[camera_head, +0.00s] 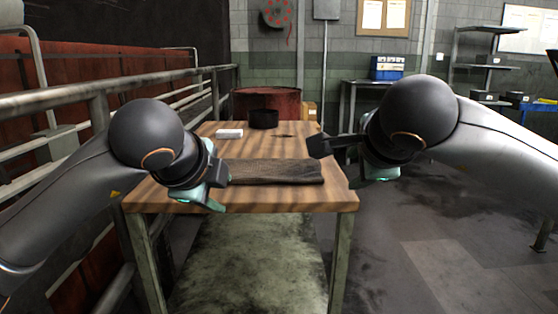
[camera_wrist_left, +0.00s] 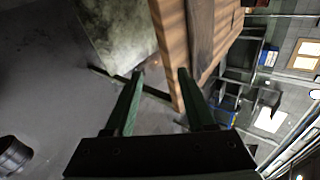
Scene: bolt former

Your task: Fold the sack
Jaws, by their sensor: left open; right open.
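The sack (camera_head: 280,172) is a dark brown, flat cloth strip lying across the front part of the wooden table (camera_head: 250,199). Its left end is hidden behind my left gripper. My left gripper (camera_head: 216,190) is open, at the sack's left end by the table's front left. In the left wrist view, its two green fingers (camera_wrist_left: 160,75) are apart with nothing between them, and the sack (camera_wrist_left: 200,30) is a dark strip beyond the tips. My right gripper (camera_head: 338,150) is open beside the sack's right end, near the table's right edge; its fingertips are not clear.
A white block (camera_head: 229,133) and a black round container (camera_head: 264,118) stand farther back on the table. A rusty drum (camera_head: 280,102) stands behind it. A metal railing (camera_head: 90,100) runs along the left. The floor (camera_head: 430,240) at the right is clear.

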